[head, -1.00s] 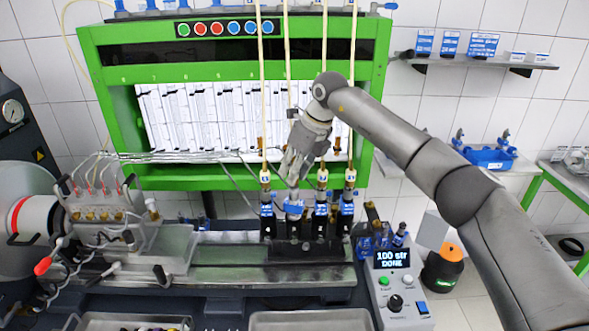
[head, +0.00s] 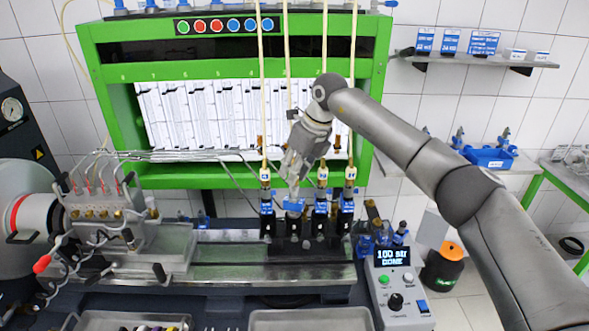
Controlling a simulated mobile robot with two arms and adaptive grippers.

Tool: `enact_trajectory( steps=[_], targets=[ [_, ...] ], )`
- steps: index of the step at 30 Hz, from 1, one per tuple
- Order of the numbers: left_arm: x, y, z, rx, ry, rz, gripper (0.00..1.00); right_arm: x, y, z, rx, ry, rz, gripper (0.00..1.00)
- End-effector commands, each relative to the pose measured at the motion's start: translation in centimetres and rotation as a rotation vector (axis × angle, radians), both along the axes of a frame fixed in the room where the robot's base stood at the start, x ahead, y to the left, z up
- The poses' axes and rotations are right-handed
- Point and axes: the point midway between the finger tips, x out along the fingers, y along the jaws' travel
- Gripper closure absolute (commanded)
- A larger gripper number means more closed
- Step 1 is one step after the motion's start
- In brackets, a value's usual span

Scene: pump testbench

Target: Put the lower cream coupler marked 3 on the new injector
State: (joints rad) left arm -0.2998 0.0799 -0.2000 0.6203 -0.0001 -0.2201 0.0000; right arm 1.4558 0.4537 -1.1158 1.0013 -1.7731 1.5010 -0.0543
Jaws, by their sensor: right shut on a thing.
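My right gripper (head: 293,183) is over the second injector from the left in the row on the bench. It is shut on the cream coupler marked 3, which its fingers almost wholly hide. The second cream hose (head: 287,60) runs down behind my wrist to it. The injector below, with a blue top (head: 294,204), stands upright in its dark holder. I cannot tell whether the coupler touches it. Other cream couplers sit above the neighbouring injectors: one to the left (head: 265,176) and two to the right (head: 323,175) (head: 350,174). My left gripper is not in view.
The neighbouring injectors (head: 266,208) (head: 320,209) stand close on both sides. The green test bench frame (head: 228,182) rises behind. A control box (head: 398,300) reading "100 str DONE" is at the right front, with blue-topped parts (head: 364,244) beside it. Metal trays (head: 310,319) lie in front.

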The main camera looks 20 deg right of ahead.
Motion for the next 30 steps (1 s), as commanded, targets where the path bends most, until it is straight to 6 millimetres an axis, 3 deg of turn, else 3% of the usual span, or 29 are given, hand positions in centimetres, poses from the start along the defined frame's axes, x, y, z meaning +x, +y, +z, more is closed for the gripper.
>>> enact_trajectory(
  steps=[2, 3, 5, 14, 30],
  targets=[
    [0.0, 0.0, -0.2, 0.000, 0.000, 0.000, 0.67, 0.0, 0.0, -0.2, 0.000, 0.000, 0.000, 1.00],
    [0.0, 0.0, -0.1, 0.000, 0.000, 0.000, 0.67, 0.0, 0.0, -0.1, 0.001, -0.001, 0.000, 0.73],
    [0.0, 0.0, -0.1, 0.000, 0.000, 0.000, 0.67, 0.0, 0.0, -0.1, 0.000, 0.000, 0.000, 0.68],
    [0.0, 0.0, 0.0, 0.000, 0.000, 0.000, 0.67, 0.0, 0.0, 0.0, 0.000, 0.000, 0.000, 0.68],
    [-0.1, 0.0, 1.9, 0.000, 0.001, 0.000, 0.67, -1.0, -1.1, 4.0, 0.001, -0.002, 0.000, 0.68]
  ],
)
